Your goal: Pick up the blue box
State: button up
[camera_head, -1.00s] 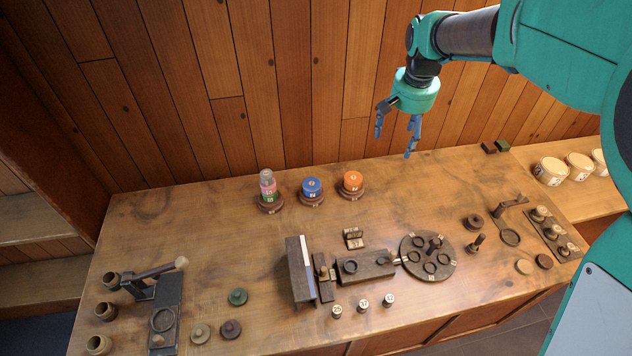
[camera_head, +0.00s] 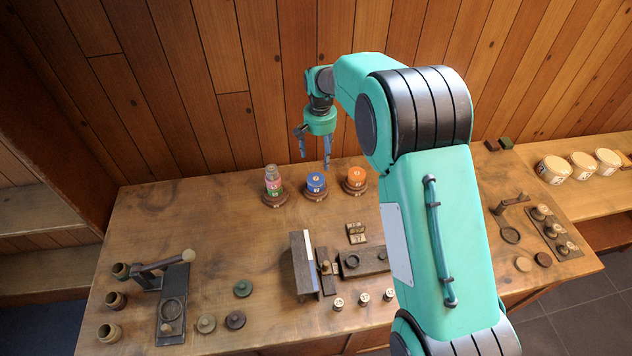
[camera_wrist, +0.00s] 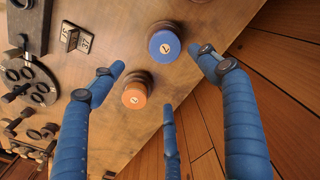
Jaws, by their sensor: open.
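The blue box (camera_head: 316,181) is a small round blue piece with a pale label on top. It sits on a dark turned wooden stand (camera_head: 315,195) near the back edge of the table, between two other stands. My gripper (camera_head: 314,160) hangs fingers down above it, open and empty. In the wrist view the blue box (camera_wrist: 164,45) lies at the upper middle, between two of the spread blue fingers of my gripper (camera_wrist: 158,68), apart from them. Its top is in plain sight there.
An orange round piece (camera_head: 356,175) stands close to the right and a pink and green stack (camera_head: 273,182) to the left, each on a wooden stand. The wooden wall (camera_head: 200,90) rises behind. My arm hides the table's right middle. The table's back left is clear.

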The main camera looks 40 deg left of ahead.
aim_at(316, 178)
jog(key=shift+s+a+f, duration=0.25)
jog(key=shift+a+f, duration=0.3)
jog(key=shift+a, duration=0.05)
jog(key=shift+f, duration=0.1)
jog(key=shift+f, duration=4.25)
jog(key=shift+f, duration=2.6)
